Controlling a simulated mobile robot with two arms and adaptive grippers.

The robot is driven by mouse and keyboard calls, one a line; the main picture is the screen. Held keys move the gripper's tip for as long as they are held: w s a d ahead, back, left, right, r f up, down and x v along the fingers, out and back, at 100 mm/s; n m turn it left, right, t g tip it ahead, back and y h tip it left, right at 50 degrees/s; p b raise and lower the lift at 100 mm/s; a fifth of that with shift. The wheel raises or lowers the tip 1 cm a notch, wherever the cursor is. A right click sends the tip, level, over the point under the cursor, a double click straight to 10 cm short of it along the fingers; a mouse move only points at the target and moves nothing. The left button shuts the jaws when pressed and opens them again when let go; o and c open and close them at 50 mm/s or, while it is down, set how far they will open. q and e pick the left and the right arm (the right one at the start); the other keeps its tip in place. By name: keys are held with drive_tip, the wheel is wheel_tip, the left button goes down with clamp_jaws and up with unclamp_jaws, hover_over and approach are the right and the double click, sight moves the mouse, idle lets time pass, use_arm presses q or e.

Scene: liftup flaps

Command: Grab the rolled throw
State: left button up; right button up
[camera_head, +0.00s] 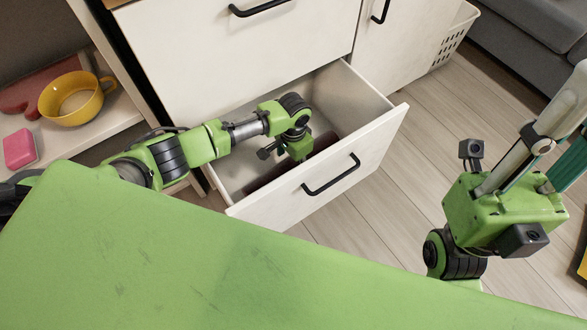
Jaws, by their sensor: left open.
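The rolled throw (323,142) looks like a dark maroon roll lying inside an open white drawer (369,150). Its near part shows at lower left in the drawer, and its middle is hidden by my left wrist and gripper. My left gripper (299,157) is open and points down into the drawer, over or around the roll. Its fingertips are largely hidden, so I cannot tell whether they touch the throw.
The drawer front has a black handle (331,175). White cabinet fronts (240,50) rise behind it. A yellow cup (72,98) and a pink block (19,148) sit on a shelf at left. A white basket (452,38) and grey sofa (535,35) stand beyond open wooden floor (400,190).

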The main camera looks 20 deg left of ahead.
use_arm(q)
drive_tip(key=shift+r, duration=0.1)
drive_tip(key=shift+c, duration=0.3)
drive_tip(key=c, duration=1.3)
drive_tip(key=shift+c, duration=0.8)
drive_tip(key=shift+r, duration=0.15)
